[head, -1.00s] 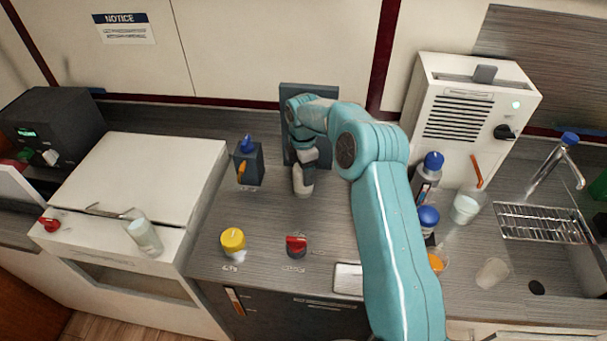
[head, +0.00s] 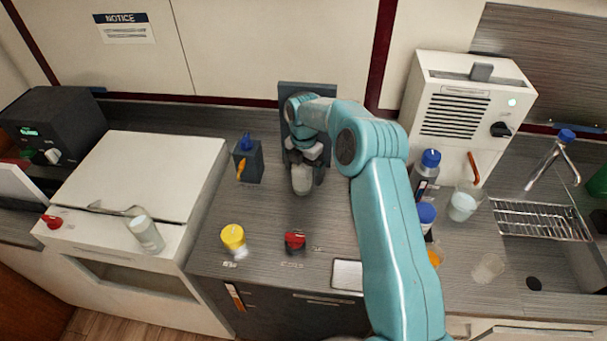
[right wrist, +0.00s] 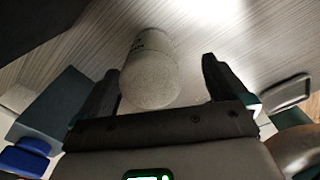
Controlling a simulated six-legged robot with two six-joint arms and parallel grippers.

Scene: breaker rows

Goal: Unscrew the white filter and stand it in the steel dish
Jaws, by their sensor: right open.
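The white filter (head: 302,182) shows in the head view below my right gripper (head: 306,172), in front of a dark upright panel (head: 318,92). In the right wrist view the filter (right wrist: 150,78) is a pale cylinder with its round end towards the camera. It lies between the two spread dark fingers of my right gripper (right wrist: 160,70), which is open; a gap shows on the right. How the filter is attached is hidden. The steel dish (head: 347,275) is a shallow, empty-looking square near the counter's front edge. My left gripper is not in view.
A yellow-lidded jar (head: 233,238) and a red-and-black knob-like item (head: 295,241) stand left of the dish. A dark holder (head: 248,163) stands left of the panel. Bottles (head: 425,172), a beaker (head: 463,205) and a sink rack (head: 540,220) are to the right.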

